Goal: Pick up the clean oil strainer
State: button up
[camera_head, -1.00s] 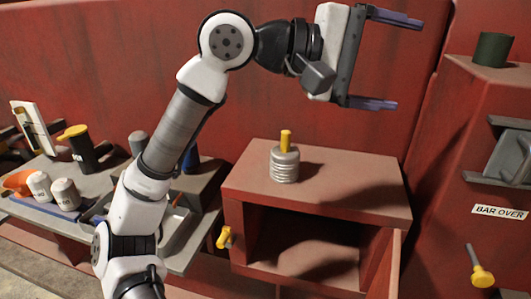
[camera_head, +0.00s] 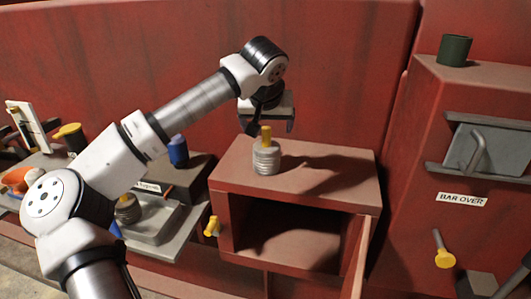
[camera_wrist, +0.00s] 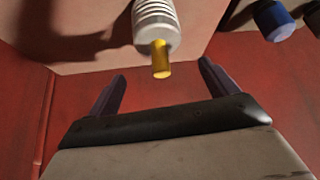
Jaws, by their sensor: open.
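A grey ribbed strainer with an upright yellow handle (camera_head: 266,158) stands on top of the red open-fronted box. It also shows in the wrist view (camera_wrist: 155,22), its yellow handle pointing towards my gripper. Whether it is clean I cannot tell. My gripper (camera_head: 271,126) is open and empty, at the back of the box top, just above and behind the strainer in the picture. In the wrist view its two fingers (camera_wrist: 162,72) lie on either side of the handle's line, with the handle tip short of the palm and no contact visible. A similar ribbed piece (camera_head: 127,209) sits on the left tray.
The red box (camera_head: 300,190) has an open front and a yellow knob (camera_head: 212,227) at its left. The left bench holds a blue-topped bottle (camera_head: 178,151) and an orange funnel (camera_head: 16,180). A dark green cup (camera_head: 454,49) stands on the right housing. The box top around the strainer is clear.

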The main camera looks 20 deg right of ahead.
aim_at(267, 138)
jog(key=shift+p+x, duration=1.35)
jog(key=shift+x, duration=2.2)
jog(key=shift+s+a, duration=0.1)
jog(key=shift+a, duration=0.05)
jog(key=c, duration=1.2)
